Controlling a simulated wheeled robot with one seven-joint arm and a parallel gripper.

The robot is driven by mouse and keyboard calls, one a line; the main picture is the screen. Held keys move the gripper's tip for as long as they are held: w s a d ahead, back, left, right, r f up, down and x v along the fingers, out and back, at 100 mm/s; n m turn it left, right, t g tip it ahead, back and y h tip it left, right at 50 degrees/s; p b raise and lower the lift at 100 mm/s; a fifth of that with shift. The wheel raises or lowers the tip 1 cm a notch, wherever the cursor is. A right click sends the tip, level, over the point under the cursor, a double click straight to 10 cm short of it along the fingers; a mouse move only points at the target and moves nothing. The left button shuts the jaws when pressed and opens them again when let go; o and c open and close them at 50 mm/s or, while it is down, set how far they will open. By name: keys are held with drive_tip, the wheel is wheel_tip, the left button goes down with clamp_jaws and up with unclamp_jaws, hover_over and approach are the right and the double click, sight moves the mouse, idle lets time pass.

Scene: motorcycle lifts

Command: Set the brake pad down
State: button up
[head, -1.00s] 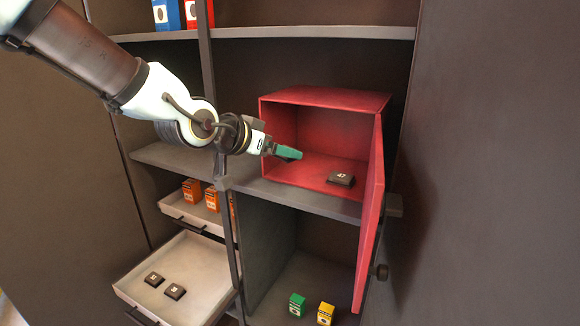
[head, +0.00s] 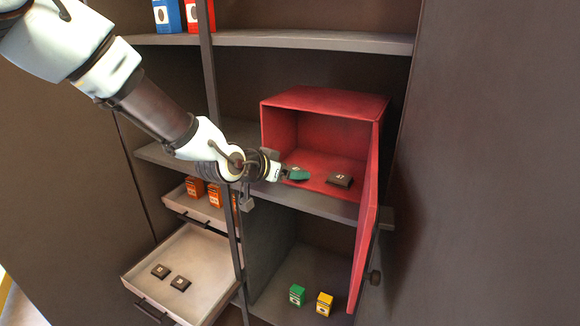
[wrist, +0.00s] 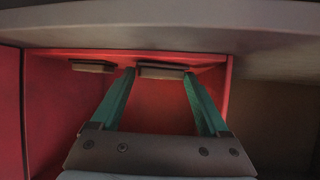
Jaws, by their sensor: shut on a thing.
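My gripper (head: 300,174), with green fingers, is inside the open red box on the middle shelf, left of a dark brake pad marked 47 (head: 339,180) on the box floor. In the wrist view the fingers are shut on a dark brake pad (wrist: 162,70) held between their tips. The other pad (wrist: 93,66) lies a short way to its left there. The held pad is mostly hidden by the fingers in the head view. I cannot tell whether it touches the box floor.
The red box (head: 330,103) has its door (head: 368,215) swung open on the right. Below left, an open drawer (head: 190,255) holds two dark pads. Orange boxes (head: 195,189) sit in an upper drawer. Green (head: 297,295) and yellow (head: 324,303) boxes stand below. A shelf post (head: 213,100) is near my arm.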

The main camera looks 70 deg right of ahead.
drive_tip(key=shift+f, duration=0.2)
drive_tip(key=o, duration=1.3)
drive_tip(key=shift+r, duration=0.15)
drive_tip(key=shift+r, duration=0.2)
drive_tip(key=b+v, duration=0.2)
drive_tip(key=v, duration=0.9)
drive_tip(key=shift+a+b, duration=0.4)
drive_tip(key=shift+a, duration=0.05)
